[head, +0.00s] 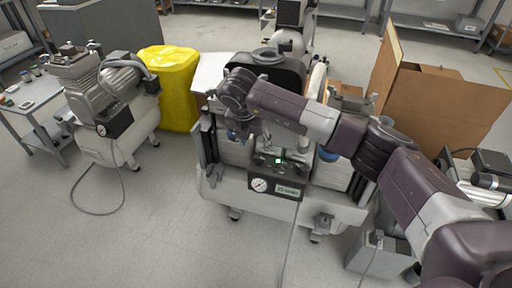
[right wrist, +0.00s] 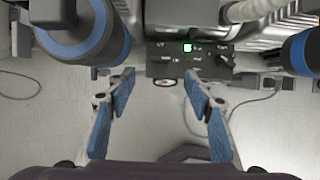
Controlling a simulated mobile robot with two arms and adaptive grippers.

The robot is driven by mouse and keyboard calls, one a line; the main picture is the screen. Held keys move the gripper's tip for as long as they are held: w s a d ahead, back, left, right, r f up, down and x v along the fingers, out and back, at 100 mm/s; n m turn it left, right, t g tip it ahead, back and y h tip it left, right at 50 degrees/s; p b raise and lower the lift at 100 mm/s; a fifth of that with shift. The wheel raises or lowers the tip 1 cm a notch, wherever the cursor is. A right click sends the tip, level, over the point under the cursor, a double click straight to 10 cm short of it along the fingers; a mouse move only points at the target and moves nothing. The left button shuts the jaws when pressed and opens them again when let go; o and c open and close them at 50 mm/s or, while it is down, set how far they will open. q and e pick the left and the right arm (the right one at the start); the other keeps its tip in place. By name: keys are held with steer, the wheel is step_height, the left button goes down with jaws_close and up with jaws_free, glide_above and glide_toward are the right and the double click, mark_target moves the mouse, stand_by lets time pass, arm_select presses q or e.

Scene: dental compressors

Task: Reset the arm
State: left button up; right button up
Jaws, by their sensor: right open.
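My right arm (head: 362,146) reaches in from the right in the head view, with its wrist above the middle dental compressor (head: 214,184). My right gripper (right wrist: 160,108) is open and empty in the right wrist view, its blue-padded fingers spread apart. It faces the compressor's dark control panel (head: 276,178), which has a lit green light and a round gauge. The panel also shows in the right wrist view (right wrist: 170,64), just beyond the fingertips; I cannot tell the exact gap. My left gripper is not in view.
A second compressor (head: 112,140) stands at the left beside a small grey table (head: 42,128). A yellow bin (head: 172,88) stands behind. Cardboard boxes (head: 434,108) and more equipment (head: 488,180) are at the right, near my arm.

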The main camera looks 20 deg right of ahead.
steer(key=shift+r, duration=0.25)
